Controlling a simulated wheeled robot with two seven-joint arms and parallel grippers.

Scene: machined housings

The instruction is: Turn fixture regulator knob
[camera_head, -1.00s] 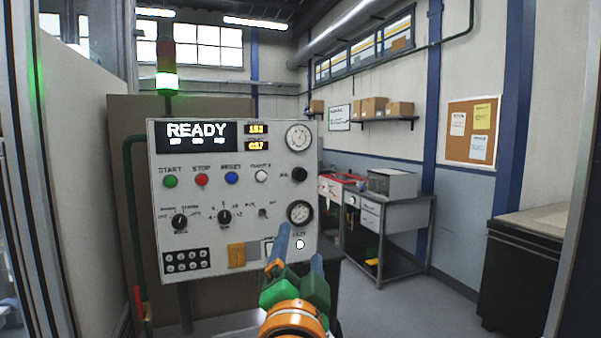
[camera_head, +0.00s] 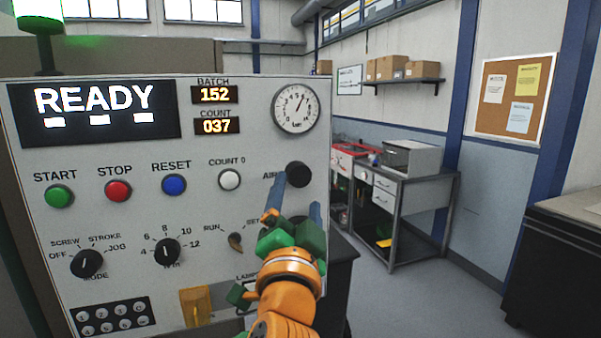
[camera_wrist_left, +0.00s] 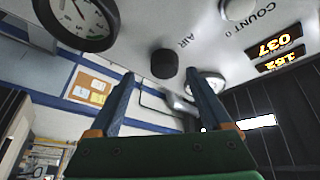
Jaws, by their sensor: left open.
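The black round knob (camera_head: 298,174) marked AIR sits at the right edge of the white control panel (camera_head: 205,265), below the upper pressure gauge (camera_head: 296,106). My left gripper (camera_head: 297,198) is open and empty in front of the panel, its blue fingers pointing up at the knob. In the left wrist view the knob (camera_wrist_left: 164,64) shows just beyond and between the open fingertips of the gripper (camera_wrist_left: 158,80). I see no contact. A lower gauge (camera_wrist_left: 76,18) shows at the wrist view's top left; my gripper hides it in the head view. My right gripper is out of view.
The panel holds a READY display (camera_head: 95,110), coloured push buttons (camera_head: 118,190), a mode selector (camera_head: 87,263) and other dials left of my gripper. A workbench (camera_head: 410,205) stands behind at right, with a dark cabinet (camera_head: 555,265) farther right. The floor between is open.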

